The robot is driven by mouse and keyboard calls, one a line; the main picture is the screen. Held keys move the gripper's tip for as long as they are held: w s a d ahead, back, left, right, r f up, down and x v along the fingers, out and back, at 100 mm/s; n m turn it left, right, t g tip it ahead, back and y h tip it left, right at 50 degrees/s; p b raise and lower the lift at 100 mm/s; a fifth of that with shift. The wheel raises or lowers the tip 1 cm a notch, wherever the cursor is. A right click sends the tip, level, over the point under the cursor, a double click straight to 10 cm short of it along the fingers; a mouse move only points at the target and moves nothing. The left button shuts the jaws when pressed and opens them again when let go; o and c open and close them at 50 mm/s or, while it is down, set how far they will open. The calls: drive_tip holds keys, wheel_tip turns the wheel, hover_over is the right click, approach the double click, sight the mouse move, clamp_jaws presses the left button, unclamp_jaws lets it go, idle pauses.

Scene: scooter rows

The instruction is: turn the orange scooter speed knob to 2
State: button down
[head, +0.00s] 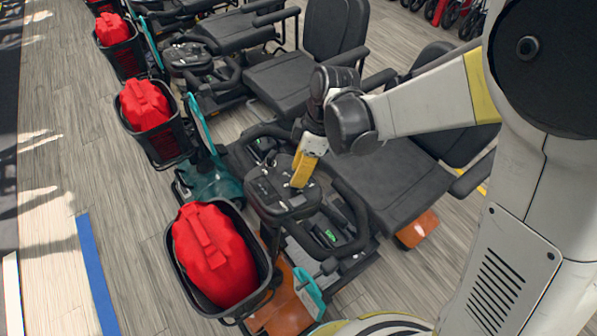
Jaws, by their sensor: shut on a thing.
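The orange scooter (283,303) stands nearest me at the bottom centre, with a dark control console (262,188) between its handlebars. My gripper (299,181) reaches down from the upper right. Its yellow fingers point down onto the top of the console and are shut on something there. The speed knob lies under the fingertips and is hidden by them. Its marks and setting cannot be read from this view.
A black basket (262,262) with a red bag (212,254) is on the orange scooter's front. A teal scooter (208,184) stands close behind it. The orange scooter's black seat (385,185) is under my arm. Open wooden floor (128,245) lies at the left.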

sight(311, 176)
drive_tip(key=shift+n, duration=0.8)
drive_tip(key=c, duration=1.1)
unclamp_jaws()
drive_tip(key=v, duration=1.2)
drive_tip(key=shift+w, duration=0.2)
